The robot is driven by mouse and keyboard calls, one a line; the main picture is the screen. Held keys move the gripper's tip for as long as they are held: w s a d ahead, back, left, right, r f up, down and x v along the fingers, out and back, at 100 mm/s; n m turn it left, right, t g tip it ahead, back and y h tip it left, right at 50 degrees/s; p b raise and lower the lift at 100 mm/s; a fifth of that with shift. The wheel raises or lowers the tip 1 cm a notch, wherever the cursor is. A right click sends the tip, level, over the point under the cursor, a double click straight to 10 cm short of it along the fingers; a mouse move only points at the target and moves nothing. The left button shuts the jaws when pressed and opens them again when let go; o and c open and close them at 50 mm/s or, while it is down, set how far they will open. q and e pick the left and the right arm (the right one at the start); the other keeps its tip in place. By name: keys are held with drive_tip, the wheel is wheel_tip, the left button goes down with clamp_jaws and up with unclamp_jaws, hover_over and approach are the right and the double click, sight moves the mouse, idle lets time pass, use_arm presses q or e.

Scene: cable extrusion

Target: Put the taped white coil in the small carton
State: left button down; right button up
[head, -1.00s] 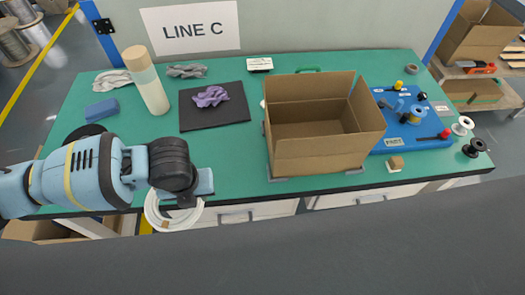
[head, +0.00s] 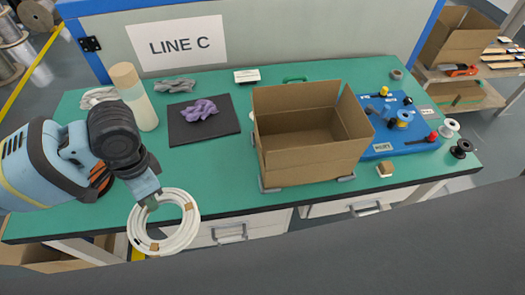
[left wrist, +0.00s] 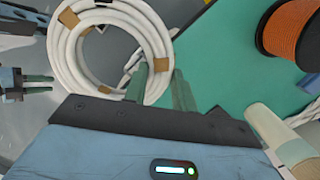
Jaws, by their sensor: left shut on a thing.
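The white coil (head: 192,220) is a ring of cable with brown tape bands. It hangs off the table's front edge at the left in the head view. My left gripper (head: 150,203) is shut on the coil's upper rim. In the left wrist view the coil (left wrist: 59,50) shows at the top, its rim between the fingers (left wrist: 158,86). The open carton (head: 315,162) stands upright on the table, right of the coil, and its visible inside looks empty. What seems to be my right gripper (left wrist: 38,85) shows at the left of the left wrist view, its opening unclear.
The green table (head: 225,165) is clear between coil and carton. A black mat (head: 215,128) with a purple cloth (head: 198,111) lies behind. A bottle (head: 143,110) stands back left, an orange spool (left wrist: 290,35) near my left arm. A blue board (head: 408,140) is right of the carton.

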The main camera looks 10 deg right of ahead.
use_arm(q)
drive_tip(key=n, duration=0.2)
drive_tip(key=a+r+n, duration=0.1)
drive_tip(key=n, duration=0.1)
drive_tip(key=a+r+n, duration=0.1)
drive_tip(key=n, duration=0.1)
drive_tip(key=shift+r+h, duration=0.25)
drive_tip(key=shift+h, duration=0.05)
drive_tip(key=n, duration=0.2)
drive_tip(key=a+r+n, duration=0.1)
drive_tip(key=r+n, duration=0.1)
drive_tip(key=n, duration=0.1)
drive_tip(key=shift+s+a+n+g+h, duration=0.15)
drive_tip(key=shift+a+n+g+h, duration=0.15)
drive_tip(key=shift+a, duration=0.05)
drive_tip(key=shift+s+f, duration=0.1)
drive_tip(key=shift+s, duration=0.05)
